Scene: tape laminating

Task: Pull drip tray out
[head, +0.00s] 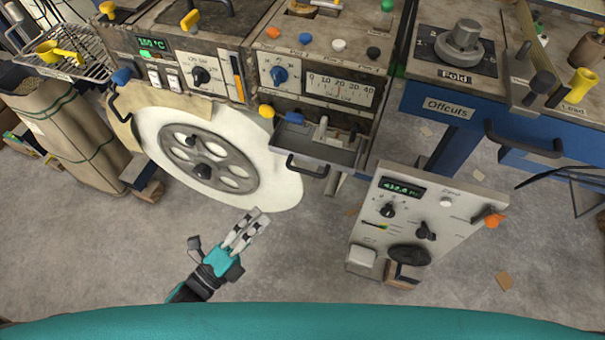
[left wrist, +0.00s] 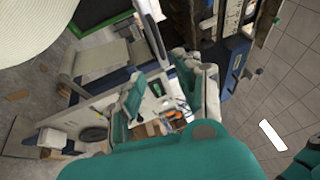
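The drip tray (head: 318,150) is a dark shallow tray under the dial gauge in the head view. It has a black bar handle (head: 307,171) along its front edge. Small metal parts stand above the tray's middle. My left gripper (head: 258,216) is below and left of the tray, in front of the big white wheel, apart from the handle. Its fingers lie close together with nothing between them. They also show in the left wrist view (left wrist: 196,62), where I cannot make out the tray. My right gripper is in neither view.
A large white reel (head: 265,160) stands left of the tray. A grey control box (head: 460,220) with knobs and an orange part stands on the floor to the right. A blue offcuts drawer (head: 480,120) is at the upper right. The floor between reel and box is clear.

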